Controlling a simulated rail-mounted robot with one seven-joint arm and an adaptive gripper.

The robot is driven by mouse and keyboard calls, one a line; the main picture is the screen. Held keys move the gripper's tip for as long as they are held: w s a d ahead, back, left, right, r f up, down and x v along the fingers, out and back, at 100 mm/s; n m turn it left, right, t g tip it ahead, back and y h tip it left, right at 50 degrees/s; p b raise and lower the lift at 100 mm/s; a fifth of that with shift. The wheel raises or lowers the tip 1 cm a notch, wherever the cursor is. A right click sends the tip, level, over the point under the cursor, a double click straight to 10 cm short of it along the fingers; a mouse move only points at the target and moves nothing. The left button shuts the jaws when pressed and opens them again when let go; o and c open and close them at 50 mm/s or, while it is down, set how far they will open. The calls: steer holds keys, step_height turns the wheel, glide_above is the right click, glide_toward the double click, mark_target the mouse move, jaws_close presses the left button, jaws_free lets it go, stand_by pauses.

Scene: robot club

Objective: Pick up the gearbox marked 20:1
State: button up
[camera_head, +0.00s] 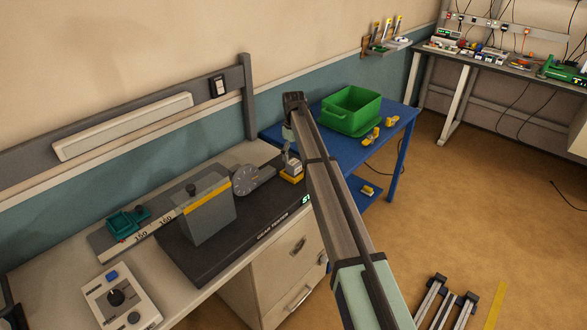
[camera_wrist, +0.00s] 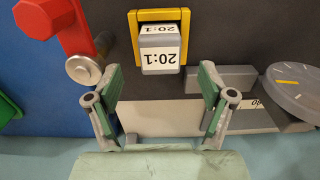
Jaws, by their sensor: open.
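The gearbox marked 20:1 (camera_wrist: 161,58) is a grey block with white labels on its top and face, in a yellow frame. The gearbox appears just beyond the fingertips; the exact gap is hard to tell.
A round grey dial gauge (camera_head: 246,180) stands close beside the gearbox; it also shows in the wrist view (camera_wrist: 295,90). A grey block with a yellow strip (camera_head: 208,210) stands further left. A blue table (camera_head: 276,132) holds a green bin (camera_head: 352,108) and yellow parts. A red part (camera_wrist: 68,28) lies left.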

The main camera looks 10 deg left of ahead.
mark_target(293, 162)
steer(key=shift+f+p, duration=1.05)
steer(key=shift+f, duration=1.25)
steer(key=c, duration=1.4)
steer(key=shift+c, duration=0.2)
steer(key=shift+r, duration=0.15)
